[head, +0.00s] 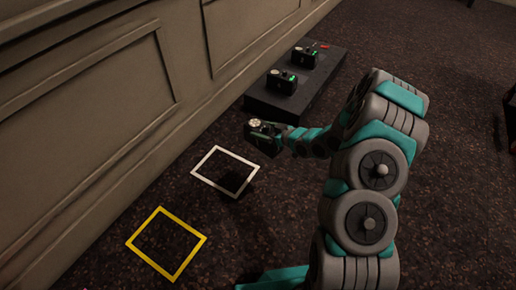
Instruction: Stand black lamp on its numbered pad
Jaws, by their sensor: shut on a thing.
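My gripper (276,137) is shut on a small dark object (262,126) with a pale round part on top; it appears to be the black lamp. The gripper holds it above the carpet, between the near end of the black platform and the white square outline (225,171). A dark shadow lies inside and beside that outline. A yellow square outline (166,245) lies nearer on the floor. No number can be read on either outline, so I cannot tell which is the lamp's pad. The fingers are small and partly merge with the dark object.
A low black platform (262,99) stands along the panelled wall (150,80). Two small black devices with green parts, one nearer (281,82) and one farther (304,57), sit on it. A red mark (324,44) shows beyond them. Both floor outlines look empty.

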